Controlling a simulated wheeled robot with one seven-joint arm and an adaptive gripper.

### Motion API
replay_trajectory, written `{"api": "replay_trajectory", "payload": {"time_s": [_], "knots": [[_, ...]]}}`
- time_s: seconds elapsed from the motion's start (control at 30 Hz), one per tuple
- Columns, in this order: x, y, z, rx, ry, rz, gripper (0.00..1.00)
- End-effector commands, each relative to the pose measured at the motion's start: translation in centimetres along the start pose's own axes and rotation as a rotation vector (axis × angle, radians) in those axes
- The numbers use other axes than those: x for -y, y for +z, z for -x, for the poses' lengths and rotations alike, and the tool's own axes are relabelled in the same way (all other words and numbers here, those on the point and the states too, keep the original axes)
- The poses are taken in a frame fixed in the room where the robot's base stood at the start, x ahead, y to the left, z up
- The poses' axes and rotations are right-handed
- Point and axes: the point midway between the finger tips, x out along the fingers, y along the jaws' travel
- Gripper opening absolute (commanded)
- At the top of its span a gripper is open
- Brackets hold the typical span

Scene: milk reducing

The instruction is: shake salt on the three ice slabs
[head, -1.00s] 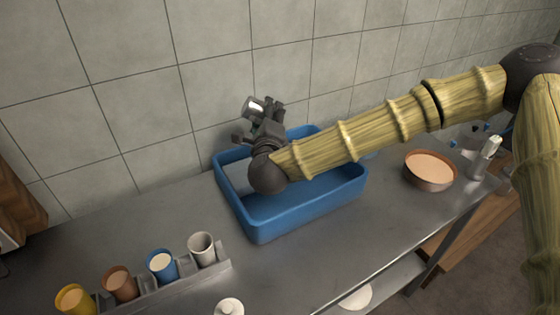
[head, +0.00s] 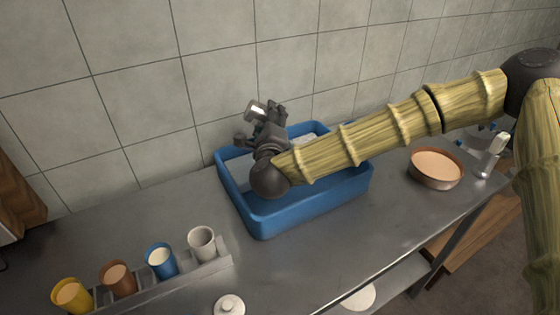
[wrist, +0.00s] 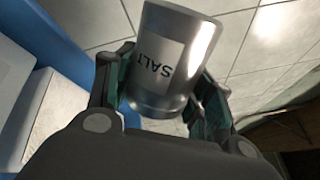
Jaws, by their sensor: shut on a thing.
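My gripper (wrist: 165,95) is shut on a metal salt shaker (wrist: 175,55), whose SALT label reads upside down in the wrist view. In the head view the shaker (head: 256,110) is held in my gripper (head: 265,115) over the back left part of a blue tub (head: 290,219). A pale slab (head: 236,168) shows in the tub left of my wrist, and another pale patch (head: 306,139) shows behind it. The wrist view shows two pale slab surfaces, one at the far left (wrist: 14,75) and one nearer (wrist: 58,112). My arm hides much of the tub's inside, so a third slab cannot be made out.
A rack (head: 190,275) with several cups stands front left on the steel counter (head: 120,220). A brown bowl (head: 435,168) stands right of the tub. A white lidded item (head: 229,306) is at the front edge. The tiled wall (head: 150,90) is close behind my gripper.

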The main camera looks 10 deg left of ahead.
Motion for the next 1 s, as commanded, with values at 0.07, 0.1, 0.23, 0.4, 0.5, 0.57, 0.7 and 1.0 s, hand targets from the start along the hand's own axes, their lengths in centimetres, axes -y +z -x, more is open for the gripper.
{"api": "replay_trajectory", "payload": {"time_s": [0.07,0.1,0.23,0.4,0.5,0.57,0.7,1.0], "knots": [[-0.1,0.3,0.1,0.001,0.0,0.0,0.22],[-0.2,0.4,0.2,0.001,0.0,0.0,0.22],[-0.4,0.7,0.4,0.001,0.0,0.0,0.22],[-0.6,1.1,0.7,0.001,0.0,0.0,0.22],[-0.8,1.4,0.8,0.001,-0.001,0.0,0.22],[-0.9,1.6,0.9,0.001,0.0,0.0,0.22],[-1.1,1.9,1.1,0.001,0.0,0.0,0.22],[-1.5,2.7,1.6,0.001,0.0,0.0,0.22]]}}
